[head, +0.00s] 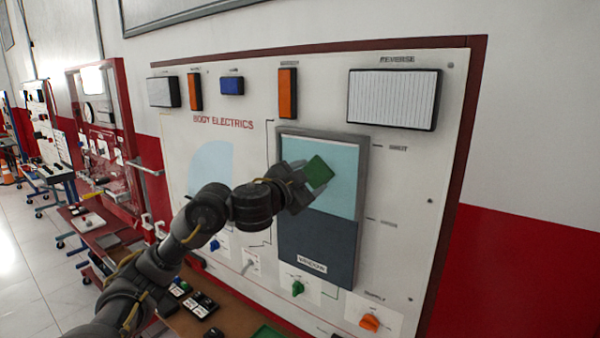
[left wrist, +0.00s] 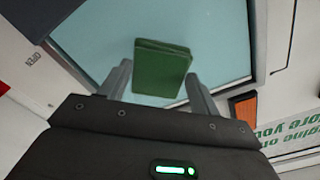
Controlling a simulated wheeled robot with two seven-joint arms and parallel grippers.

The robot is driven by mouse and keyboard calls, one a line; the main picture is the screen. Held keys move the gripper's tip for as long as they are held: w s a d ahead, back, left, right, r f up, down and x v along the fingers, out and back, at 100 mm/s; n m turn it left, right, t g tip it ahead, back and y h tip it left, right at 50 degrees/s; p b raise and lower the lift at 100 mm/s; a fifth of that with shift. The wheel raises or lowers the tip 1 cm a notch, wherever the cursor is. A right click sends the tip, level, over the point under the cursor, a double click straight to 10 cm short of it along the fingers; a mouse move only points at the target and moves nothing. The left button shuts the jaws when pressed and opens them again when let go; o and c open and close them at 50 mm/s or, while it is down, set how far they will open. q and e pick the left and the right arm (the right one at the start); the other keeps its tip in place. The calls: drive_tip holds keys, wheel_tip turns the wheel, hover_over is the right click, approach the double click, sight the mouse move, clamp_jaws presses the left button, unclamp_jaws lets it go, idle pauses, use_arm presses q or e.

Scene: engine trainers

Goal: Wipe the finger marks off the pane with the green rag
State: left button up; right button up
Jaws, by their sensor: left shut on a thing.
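The pane (head: 336,200) is the light blue upper part of a grey-framed window unit on the upright BODY ELECTRICS board. It also fills the upper middle of the left wrist view (left wrist: 95,45). My left gripper (head: 303,182) is in front of the pane and shut on the green rag (head: 318,171). The rag is a folded square between the two fingers in the left wrist view (left wrist: 160,70). I cannot tell whether the rag touches the pane. No finger marks can be made out. My right gripper is not in view.
The board (head: 420,180) carries lamps along its top and coloured knobs below, such as the green knob (head: 298,288) and the orange knob (head: 369,322). A brown bench (head: 235,318) with small boxes runs below. More trainers stand at the left.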

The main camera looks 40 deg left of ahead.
use_arm(q)
drive_tip(key=shift+d, duration=0.7)
drive_tip(key=shift+d, duration=0.1)
drive_tip(key=shift+d+r+p, duration=0.1)
drive_tip(key=shift+d+p, duration=0.45)
drive_tip(key=shift+d, duration=1.35)
drive_tip(key=shift+p, duration=0.3)
drive_tip(key=shift+a, duration=0.1)
drive_tip(key=shift+a, duration=2)
